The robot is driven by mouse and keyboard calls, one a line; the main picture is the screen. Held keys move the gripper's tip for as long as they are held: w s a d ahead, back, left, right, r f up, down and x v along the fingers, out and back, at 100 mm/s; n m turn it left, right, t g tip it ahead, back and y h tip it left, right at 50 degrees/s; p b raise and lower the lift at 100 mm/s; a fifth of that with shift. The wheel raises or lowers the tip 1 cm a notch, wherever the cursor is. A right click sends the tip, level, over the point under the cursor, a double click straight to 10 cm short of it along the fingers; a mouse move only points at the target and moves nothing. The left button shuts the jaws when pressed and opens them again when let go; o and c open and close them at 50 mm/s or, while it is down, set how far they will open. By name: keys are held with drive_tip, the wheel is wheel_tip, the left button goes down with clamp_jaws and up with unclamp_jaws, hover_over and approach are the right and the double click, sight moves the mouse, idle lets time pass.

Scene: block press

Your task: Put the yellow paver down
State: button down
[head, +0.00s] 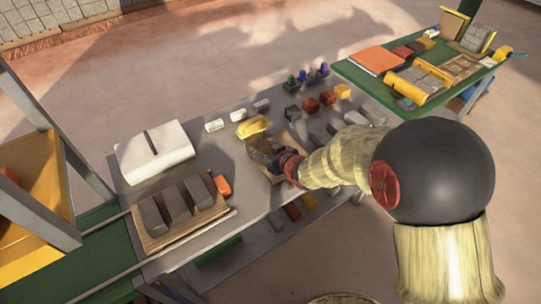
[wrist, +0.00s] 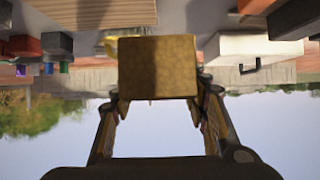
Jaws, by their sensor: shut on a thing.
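The yellow paver (wrist: 157,67) is a dull yellow-brown block held between the fingers of my gripper (wrist: 158,98) in the wrist view. One square face of it fills the middle of that view. In the head view my gripper (head: 264,155) is over the middle of the grey table, and the arm reaches in from the right. Tan surfaces show around the fingers there, but I cannot tell which is the paver. Whether the paver touches anything beneath it is hidden.
A bright yellow piece (head: 252,127) lies just beyond my gripper. A white slotted box (head: 153,150) and a wooden board (head: 208,220) with grey blocks stand to the left. Small grey, red and yellow blocks stand beyond. A green table (head: 351,74) with stacked pieces is at upper right.

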drive_tip(key=w+d+f, duration=0.1)
drive_tip(key=w+f, duration=0.1)
drive_tip(key=w+d+f+b, duration=0.1)
drive_tip(key=w+f, duration=0.1)
drive_tip(key=w+d+f+b, duration=0.1)
drive_tip(key=w+f, duration=0.1)
drive_tip(key=f, duration=0.1)
drive_tip(key=f+b, duration=0.2)
drive_tip(key=shift+w+d+f, duration=0.1)
drive_tip(key=shift+w+f, duration=0.15)
drive_tip(key=shift+f, duration=0.15)
drive_tip(key=shift+r, duration=0.1)
drive_tip(key=c, duration=1.4)
unclamp_jaws()
drive_tip(key=shift+s+f, duration=0.1)
drive_tip(key=shift+f, duration=0.2)
drive_tip(key=o, duration=0.3)
drive_tip(key=shift+o, duration=0.6)
